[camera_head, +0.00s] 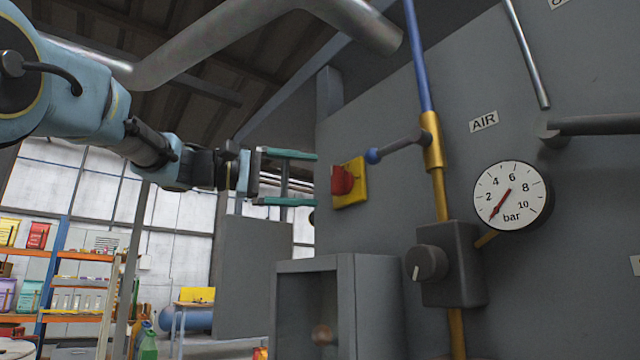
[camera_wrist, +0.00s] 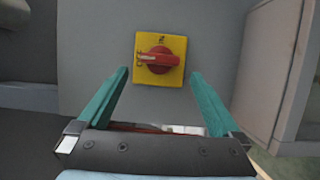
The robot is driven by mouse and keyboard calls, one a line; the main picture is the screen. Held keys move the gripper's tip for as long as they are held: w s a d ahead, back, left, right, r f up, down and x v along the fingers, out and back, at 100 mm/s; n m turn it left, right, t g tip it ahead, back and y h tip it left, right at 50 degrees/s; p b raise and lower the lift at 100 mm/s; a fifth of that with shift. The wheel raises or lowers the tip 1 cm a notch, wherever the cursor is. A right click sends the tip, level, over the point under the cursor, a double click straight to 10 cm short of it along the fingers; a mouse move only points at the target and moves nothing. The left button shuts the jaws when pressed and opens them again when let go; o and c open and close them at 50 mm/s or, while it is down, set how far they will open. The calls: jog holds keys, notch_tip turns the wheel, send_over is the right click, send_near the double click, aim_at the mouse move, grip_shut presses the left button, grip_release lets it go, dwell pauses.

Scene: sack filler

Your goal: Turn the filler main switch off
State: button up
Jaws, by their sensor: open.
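The filler main switch is a red rotary knob (camera_head: 342,180) on a square yellow plate (camera_head: 357,190), fixed to the grey panel. In the wrist view the red knob (camera_wrist: 159,60) sits on its yellow plate (camera_wrist: 175,77), with its handle lying roughly level across the plate. My gripper (camera_head: 314,179) is open and empty, its two teal fingers pointing at the knob. In the wrist view my gripper (camera_wrist: 158,76) has one finger to each side of the plate, lower in the picture. The fingers appear short of the knob and not touching it.
Right of the switch are a blue-balled lever (camera_head: 400,147) on a brass pipe, a round bar gauge (camera_head: 512,195) and a dark knob box (camera_head: 450,264). A grey open cabinet (camera_head: 378,300) stands below the switch. Open space lies left of the panel, with shelves behind.

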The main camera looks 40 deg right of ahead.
jog(key=v, duration=0.6)
jog(key=shift+a+b, duration=0.3)
jog(key=shift+a, duration=0.05)
jog(key=shift+w, duration=0.15)
jog(key=w+a+f+n+t+y, duration=0.25)
jog(key=w+f, duration=0.25)
jog(key=f, duration=0.5)
jog(key=w+a+f+n+t+y, duration=0.1)
jog(key=w+f+n+t, duration=0.3)
jog(key=f, duration=0.7)
jog(key=w+a+f+t+y, duration=0.1)
jog(key=w+a+f+y, duration=0.1)
jog(key=a+f, duration=0.45)
jog(key=w+a+f+t+y, duration=0.1)
jog(key=a+f+y, duration=0.15)
jog(key=f, duration=0.65)
jog(key=s+a+f+m+y, duration=0.1)
jog(key=s+a+f+y, duration=0.35)
jog(key=a+f, duration=0.7)
jog(key=s+a+f+m+y, duration=0.2)
jog(key=s+a+f+y, duration=0.25)
jog(key=a+f, duration=0.75)
notch_tip(320, 180, up, 17)
jog(key=h+p, duration=0.1)
jog(key=p, duration=1.4)
jog(key=shift+a+t, duration=0.4)
jog(key=shift+t, duration=0.05)
